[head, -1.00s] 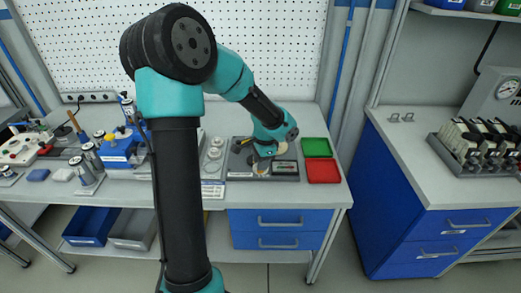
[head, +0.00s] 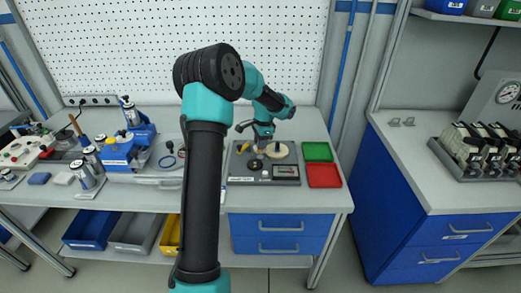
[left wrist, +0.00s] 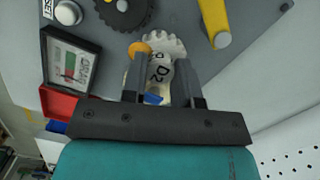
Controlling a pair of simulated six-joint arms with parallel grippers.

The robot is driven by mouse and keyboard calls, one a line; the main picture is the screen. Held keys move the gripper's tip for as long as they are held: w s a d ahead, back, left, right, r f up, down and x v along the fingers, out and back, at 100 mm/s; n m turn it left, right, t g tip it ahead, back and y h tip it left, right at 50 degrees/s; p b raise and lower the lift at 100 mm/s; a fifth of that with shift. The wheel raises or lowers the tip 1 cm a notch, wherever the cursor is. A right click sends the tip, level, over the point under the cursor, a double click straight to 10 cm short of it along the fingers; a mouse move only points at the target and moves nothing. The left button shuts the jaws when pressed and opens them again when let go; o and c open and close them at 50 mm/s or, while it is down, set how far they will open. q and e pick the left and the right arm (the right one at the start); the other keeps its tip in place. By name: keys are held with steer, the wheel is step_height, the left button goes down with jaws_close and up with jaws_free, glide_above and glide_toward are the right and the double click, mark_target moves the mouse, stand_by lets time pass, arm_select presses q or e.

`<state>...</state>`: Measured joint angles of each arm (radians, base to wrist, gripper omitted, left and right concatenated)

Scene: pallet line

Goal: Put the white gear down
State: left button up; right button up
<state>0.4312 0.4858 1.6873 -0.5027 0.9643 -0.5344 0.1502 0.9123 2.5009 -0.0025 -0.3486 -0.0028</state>
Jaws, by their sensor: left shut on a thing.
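My left gripper (left wrist: 162,88) is shut on the white gear (left wrist: 160,68), a toothed white part marked D2 that shows between the two fingers in the left wrist view. The fingers and gripper body hide part of it. In the head view my left gripper (head: 263,141) is over the dark grey board (head: 236,172) on the bench. A pale round disc (head: 277,150) shows beside the gripper there; I cannot tell if it is the held gear. I cannot tell whether the gear touches the board. My right gripper is not in view.
A dark gear (left wrist: 124,14), a yellow bar (left wrist: 213,22) and a framed display (left wrist: 74,66) are on the board near the gripper. A green tray (head: 317,151) and a red tray (head: 324,175) are to the right. Bottles and devices crowd the bench's left.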

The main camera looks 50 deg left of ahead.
arm_select(q)
steer(key=shift+f, duration=1.75)
steer(key=shift+f, duration=0.15)
steer(key=o, duration=1)
steer(key=r, duration=0.4)
steer(key=w+r, duration=0.1)
steer(key=r, duration=0.7)
steer(key=shift+w+d+r, duration=0.1)
steer(key=shift+w+d, duration=0.05)
steer(key=shift+d, duration=0.2)
